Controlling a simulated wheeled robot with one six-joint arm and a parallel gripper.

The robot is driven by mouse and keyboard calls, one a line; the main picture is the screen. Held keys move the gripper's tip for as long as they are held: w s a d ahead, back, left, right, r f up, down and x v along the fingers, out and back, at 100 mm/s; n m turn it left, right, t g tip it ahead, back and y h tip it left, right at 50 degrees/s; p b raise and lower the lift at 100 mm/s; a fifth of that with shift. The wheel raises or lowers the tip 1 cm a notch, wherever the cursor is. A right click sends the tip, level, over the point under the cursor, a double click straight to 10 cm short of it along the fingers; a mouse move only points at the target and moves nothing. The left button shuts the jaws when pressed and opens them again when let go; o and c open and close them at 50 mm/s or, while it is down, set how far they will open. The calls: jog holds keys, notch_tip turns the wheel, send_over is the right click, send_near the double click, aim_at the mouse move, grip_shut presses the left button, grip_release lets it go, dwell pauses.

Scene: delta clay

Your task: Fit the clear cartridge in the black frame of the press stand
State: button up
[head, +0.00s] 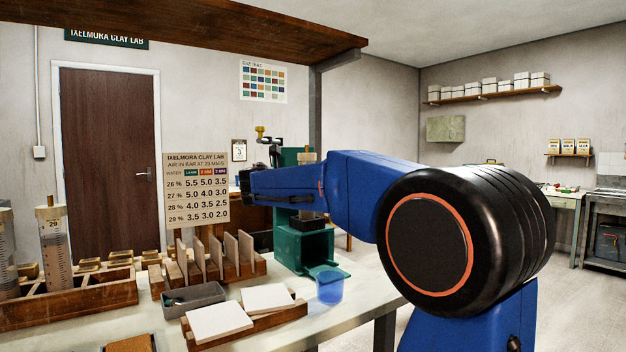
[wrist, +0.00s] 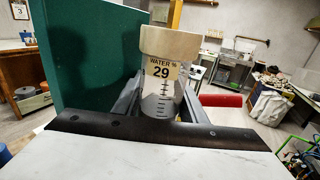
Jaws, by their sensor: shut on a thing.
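The clear cartridge (wrist: 161,92) has a tan cap, a "WATER % 29" label and a scale. It stands upright between the dark fingers of my gripper (wrist: 160,108), which is shut on it. Its lower end is hidden behind the black bar in the wrist view. The green press stand (head: 303,247) stands on the table's far right end. Its green panel (wrist: 86,55) rises close on the left in the wrist view. A dark part, seemingly the black frame (head: 313,221), shows below my arm. My arm hides the gripper and most of the cartridge; whether the cartridge touches the frame cannot be told.
A wooden rack with another cartridge (head: 55,240) stands at the left. A card of pressures (head: 197,190), upright boards (head: 230,255), a grey tray (head: 194,299) and white tiles (head: 219,322) crowd the table. A blue cup (head: 329,287) stands before the press.

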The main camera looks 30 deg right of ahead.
dwell(0.6)
jog(key=o, duration=1.5)
jog(key=shift+c, duration=0.2)
jog(key=shift+a+f, duration=0.1)
jog(key=shift+a, duration=0.1)
jog(key=v, duration=1.7)
jog(key=shift+s, duration=0.2)
